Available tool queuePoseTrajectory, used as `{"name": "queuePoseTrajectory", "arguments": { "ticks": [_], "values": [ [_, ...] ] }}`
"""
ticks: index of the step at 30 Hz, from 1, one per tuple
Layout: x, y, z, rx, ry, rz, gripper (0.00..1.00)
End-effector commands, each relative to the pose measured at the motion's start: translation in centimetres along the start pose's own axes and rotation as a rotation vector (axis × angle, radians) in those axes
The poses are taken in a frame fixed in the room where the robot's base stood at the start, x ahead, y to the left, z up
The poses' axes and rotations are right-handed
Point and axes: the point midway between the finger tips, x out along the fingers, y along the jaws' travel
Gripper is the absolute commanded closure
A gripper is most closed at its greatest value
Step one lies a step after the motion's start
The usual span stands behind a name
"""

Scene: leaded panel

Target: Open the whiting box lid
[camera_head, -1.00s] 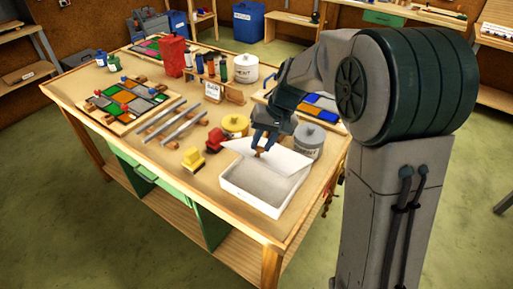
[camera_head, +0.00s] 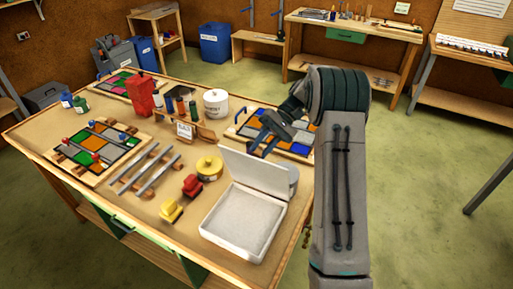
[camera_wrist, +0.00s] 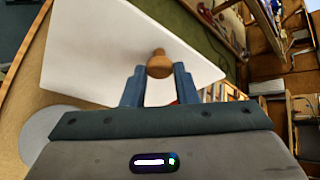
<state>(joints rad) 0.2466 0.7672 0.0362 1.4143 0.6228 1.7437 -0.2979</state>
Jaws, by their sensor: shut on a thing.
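The white whiting box (camera_head: 243,222) stands at the near right corner of the workbench, with pale contents or a pale floor inside. Its white lid (camera_head: 256,172) is hinged at the back edge and stands raised steeply, so the box is open. In the wrist view the lid (camera_wrist: 110,50) is a white board with a round wooden knob (camera_wrist: 159,65). My gripper (camera_wrist: 158,76) is shut on this knob, one blue finger on each side. In the head view my gripper (camera_head: 266,142) is behind the raised lid, which hides the knob.
A yellow tin (camera_head: 209,168), a red block (camera_head: 192,186) and a yellow block (camera_head: 171,210) stand left of the box. A glass panel (camera_head: 291,138) lies behind my gripper.

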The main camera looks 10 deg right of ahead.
Motion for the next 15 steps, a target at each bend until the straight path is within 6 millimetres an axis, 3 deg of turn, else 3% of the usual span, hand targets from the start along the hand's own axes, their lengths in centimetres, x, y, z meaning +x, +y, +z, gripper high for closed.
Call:
{"name": "queuePoseTrajectory", "arguments": {
  "ticks": [15],
  "values": [
    [-1.23,0.59,-1.21,0.029,-0.077,-0.057,1.00]
  ]
}}
